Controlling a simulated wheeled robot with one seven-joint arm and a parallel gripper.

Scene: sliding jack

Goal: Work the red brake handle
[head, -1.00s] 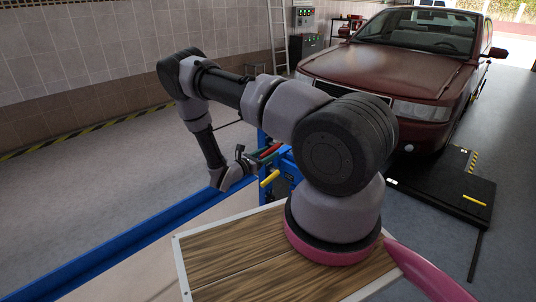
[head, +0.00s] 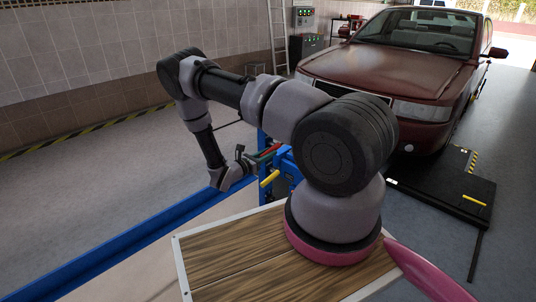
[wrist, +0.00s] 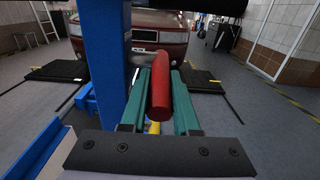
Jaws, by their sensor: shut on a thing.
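The red brake handle (wrist: 160,88) is a rounded red bar in the middle of the wrist view. It lies lengthwise between the two green fingers of my gripper (wrist: 159,74), which are shut on it. In the head view my gripper (head: 266,155) is small, beside the blue jack (head: 285,165), and the handle is mostly hidden there. A blue post (wrist: 104,70) of the jack stands just left of the fingers in the wrist view.
A yellow handle (head: 269,178) sticks out of the jack just below my gripper. A long blue rail (head: 110,245) runs to the lower left. A dark red car (head: 400,70) stands behind, by a black ramp plate (head: 450,190). The floor at left is clear.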

